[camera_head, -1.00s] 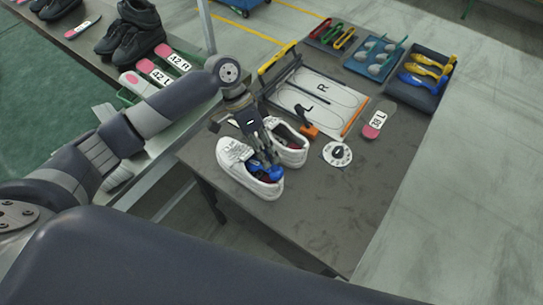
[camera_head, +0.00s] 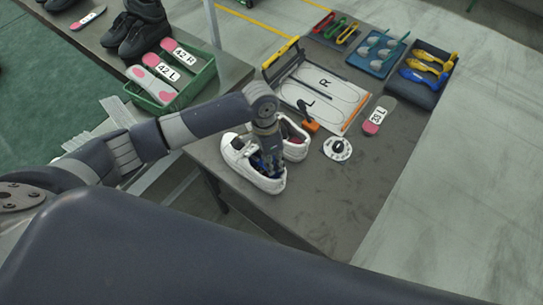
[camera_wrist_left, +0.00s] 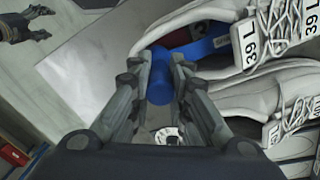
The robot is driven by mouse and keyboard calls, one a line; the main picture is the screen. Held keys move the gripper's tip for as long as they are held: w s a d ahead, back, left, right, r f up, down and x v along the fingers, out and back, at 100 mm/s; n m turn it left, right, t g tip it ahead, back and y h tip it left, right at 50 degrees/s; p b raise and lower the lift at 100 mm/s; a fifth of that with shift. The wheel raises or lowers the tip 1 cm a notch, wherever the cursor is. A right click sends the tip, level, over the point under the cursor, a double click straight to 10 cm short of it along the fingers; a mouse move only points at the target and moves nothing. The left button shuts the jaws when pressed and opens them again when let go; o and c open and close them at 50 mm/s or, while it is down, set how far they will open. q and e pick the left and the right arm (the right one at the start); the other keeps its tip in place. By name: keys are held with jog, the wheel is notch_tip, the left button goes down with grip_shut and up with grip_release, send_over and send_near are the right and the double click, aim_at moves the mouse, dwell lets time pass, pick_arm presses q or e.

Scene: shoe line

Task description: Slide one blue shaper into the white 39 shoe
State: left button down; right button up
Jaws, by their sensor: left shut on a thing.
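Two white shoes stand side by side on the dark table. The near white shoe (camera_head: 237,156) also shows in the left wrist view (camera_wrist_left: 195,14), with a tag reading 39 L. The far white shoe (camera_head: 297,150) is partly behind my arm. My left gripper (camera_head: 268,172) is over the near shoe's opening, shut on the rounded end of a blue shaper (camera_wrist_left: 160,82). The shaper's rod reaches into that shoe, past something dark red inside; its front end is hidden. A further tag in the wrist view seems to read 40 L.
A dark tray (camera_head: 436,92) holds blue and yellow shapers. Nearby are a blue tray (camera_head: 353,63), a sizing board (camera_head: 290,92), a 38 L insole (camera_head: 379,115) and a round dial (camera_head: 337,148). A green crate (camera_head: 205,80) holds insoles. The table's front right is clear.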

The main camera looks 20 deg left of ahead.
aim_at(274, 157)
pick_arm(q)
jog(key=shift+w+f, duration=0.15)
jog(key=c, duration=1.4)
grip_release()
jog(key=shift+c, duration=0.2)
jog(key=shift+r+p, duration=1.55)
jog(key=shift+p, duration=0.5)
jog(key=shift+r, duration=0.1)
